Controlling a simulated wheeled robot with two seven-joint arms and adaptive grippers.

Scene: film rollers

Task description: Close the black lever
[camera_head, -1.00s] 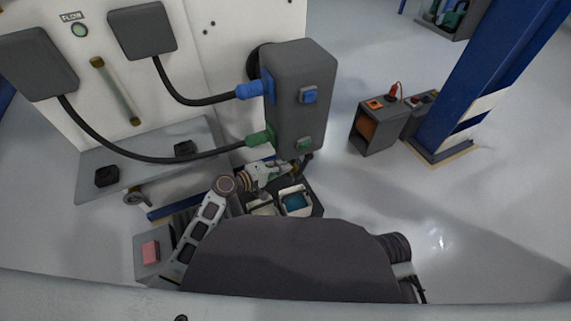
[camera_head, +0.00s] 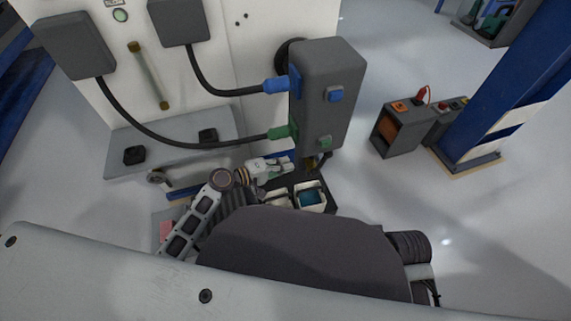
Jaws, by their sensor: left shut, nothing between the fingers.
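A tall grey box (camera_head: 328,95) stands at the white machine's right side, with a blue plug (camera_head: 276,85) and a green plug (camera_head: 281,132) in its left face. A small dark lever-like part (camera_head: 322,163) hangs below the box's lower end; it looks like the black lever, but it is too small to tell its position. My left gripper (camera_head: 289,164) is shut and empty, just left of the box's lower end, apart from the dark part. My right gripper is out of view; only part of my right arm shows.
Below the left gripper is a dark tray with a teal-filled white container (camera_head: 311,198). A grey plate (camera_head: 172,151) with black knobs lies left. A grey cabinet (camera_head: 402,140) and blue column (camera_head: 497,95) stand right. Floor between box and cabinet is clear.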

